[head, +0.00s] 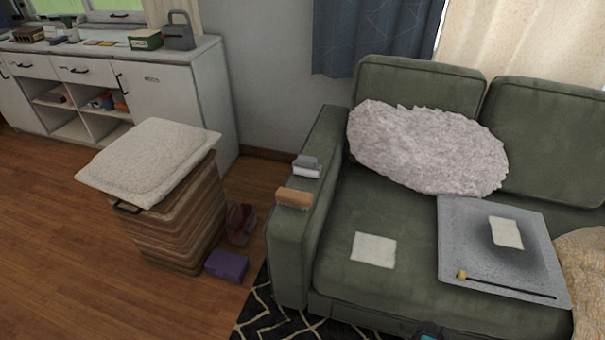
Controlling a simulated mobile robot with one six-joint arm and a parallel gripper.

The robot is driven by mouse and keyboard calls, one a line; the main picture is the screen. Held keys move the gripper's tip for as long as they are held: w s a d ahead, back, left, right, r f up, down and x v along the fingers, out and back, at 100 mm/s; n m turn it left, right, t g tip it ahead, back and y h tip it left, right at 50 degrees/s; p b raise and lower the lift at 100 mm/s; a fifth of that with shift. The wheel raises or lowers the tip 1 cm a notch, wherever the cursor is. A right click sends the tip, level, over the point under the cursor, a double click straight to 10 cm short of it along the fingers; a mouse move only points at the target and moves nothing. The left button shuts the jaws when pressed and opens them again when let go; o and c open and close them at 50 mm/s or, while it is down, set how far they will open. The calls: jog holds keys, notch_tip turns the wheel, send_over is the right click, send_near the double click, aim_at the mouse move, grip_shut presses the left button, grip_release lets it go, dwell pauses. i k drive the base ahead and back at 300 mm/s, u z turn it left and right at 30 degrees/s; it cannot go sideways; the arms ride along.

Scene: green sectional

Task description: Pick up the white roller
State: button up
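The white roller (306,172) lies on top of the left armrest of the green sofa (322,150). It has a white front part and a grey part behind it. An orange-brown brush-like object (294,198) lies on the same armrest, just in front of the roller and a little to its left. The two look close but apart. My gripper is not recognisable in the head view; only a small dark and teal bit of something shows at the bottom edge.
A wicker basket (185,225) with a pale cushion (150,160) stands left of the sofa. A purple box (227,266) and a dark red object (241,224) lie on the floor between them. A grey board (460,225) and a white cloth (374,250) lie on the seat.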

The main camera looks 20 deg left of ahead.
aim_at(306, 166)
jog(key=u, duration=0.45)
jog(key=k, duration=1.25)
jog(key=u, duration=1.15)
jog(key=i, duration=0.7)
jog(key=u, duration=0.65)
jog(key=i, duration=1.55)
jog(key=z, duration=0.55)
jog(key=i, duration=0.35)
jog(key=z, duration=0.25)
